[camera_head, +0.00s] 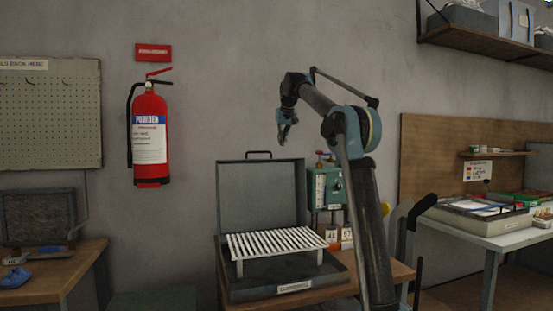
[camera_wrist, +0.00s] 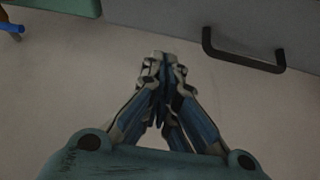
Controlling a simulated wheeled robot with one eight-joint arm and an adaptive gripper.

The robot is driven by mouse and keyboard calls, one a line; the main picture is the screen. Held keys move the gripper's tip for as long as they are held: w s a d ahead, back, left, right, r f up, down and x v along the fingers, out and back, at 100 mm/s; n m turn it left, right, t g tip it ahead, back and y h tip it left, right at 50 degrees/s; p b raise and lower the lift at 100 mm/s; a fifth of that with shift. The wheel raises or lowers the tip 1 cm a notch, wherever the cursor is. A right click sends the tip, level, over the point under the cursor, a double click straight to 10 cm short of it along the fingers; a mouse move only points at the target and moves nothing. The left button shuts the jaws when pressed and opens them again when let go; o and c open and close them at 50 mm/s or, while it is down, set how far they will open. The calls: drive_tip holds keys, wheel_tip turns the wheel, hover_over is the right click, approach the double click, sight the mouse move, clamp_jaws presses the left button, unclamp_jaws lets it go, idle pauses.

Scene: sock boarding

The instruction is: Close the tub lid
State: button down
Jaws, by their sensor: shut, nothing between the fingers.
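The grey tub (camera_head: 330,283) sits on a wooden table, with a white slatted rack (camera_head: 276,242) inside it. Its grey lid (camera_head: 262,190) stands open and upright at the back, with a dark handle (camera_head: 259,153) on its top edge. My gripper (camera_head: 284,141) is in the air above and to the right of the lid, apart from it. In the wrist view my gripper (camera_wrist: 161,62) is shut and empty. The lid's dark handle (camera_wrist: 243,58) shows at the upper right there, clear of the fingers.
A green box (camera_head: 328,188) with a dial stands right behind the tub, with number cards (camera_head: 339,233) below it. A fire extinguisher (camera_head: 149,135) hangs on the wall at left. A shelf (camera_head: 490,45) juts out at upper right. The air above the tub is clear.

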drive_tip(key=w+a+f, duration=0.1)
drive_tip(key=w+f, duration=0.1)
drive_tip(key=w+a+f, duration=0.2)
drive_tip(key=w+f, duration=0.1)
drive_tip(key=w+a+f, duration=0.1)
drive_tip(key=w+f, duration=0.1)
drive_tip(key=f, duration=0.1)
drive_tip(key=shift+w+a+f, duration=0.15)
drive_tip(key=shift+w+a, duration=0.05)
drive_tip(key=shift+a, duration=0.1)
drive_tip(key=shift+s+d+r, duration=0.15)
drive_tip(key=shift+s+d, duration=0.1)
drive_tip(key=shift+s, duration=0.4)
drive_tip(key=shift+s+d+r, duration=0.1)
drive_tip(key=shift+s+d, duration=0.15)
drive_tip(key=shift+s, duration=0.35)
drive_tip(key=shift+s+d+r, duration=0.15)
drive_tip(key=shift+s+d, duration=0.1)
drive_tip(key=shift+s, duration=0.4)
drive_tip(key=shift+s, duration=0.1)
